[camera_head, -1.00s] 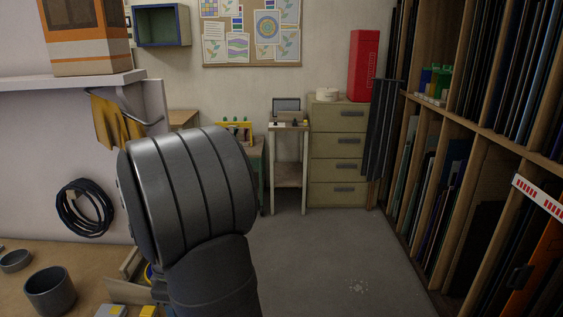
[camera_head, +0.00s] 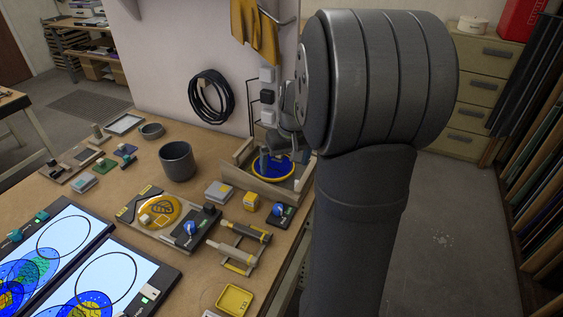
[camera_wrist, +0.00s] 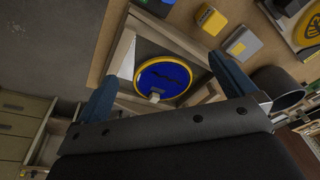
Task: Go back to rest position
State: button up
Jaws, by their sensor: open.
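My gripper (camera_wrist: 162,70) shows in the wrist view with its two blue-grey fingers spread wide and nothing between the tips. Beyond it lies a blue disc (camera_wrist: 164,76) with a yellow rim, inside a wooden box (camera_wrist: 122,58). In the head view my dark arm rises at the right, and my gripper is mostly hidden behind its big round joint. The blue disc (camera_head: 272,172) and the wooden box (camera_head: 262,189) show just left of the arm, on the workbench's right side. Whether the fingers are above or inside the box is hard to tell.
The workbench (camera_head: 130,205) holds a dark cup (camera_head: 177,160), a yellow disc (camera_head: 160,211) on a board, small tools, a yellow tray (camera_head: 234,299) and lit panels (camera_head: 115,280). A drawer cabinet (camera_head: 480,90) and slotted rack stand right. Floor (camera_head: 460,240) is clear there.

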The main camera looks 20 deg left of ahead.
jog(key=w+d+r+m+t+y, duration=0.2)
jog(key=w+r+m, duration=0.4)
jog(key=r+m, duration=0.45)
jog(key=a+x, duration=0.1)
jog(key=x, duration=0.8)
jog(key=shift+s+n, duration=0.25)
jog(key=shift+n, duration=0.2)
jog(key=v, duration=1)
jog(key=shift+w, duration=0.2)
jog(key=shift+d, duration=0.1)
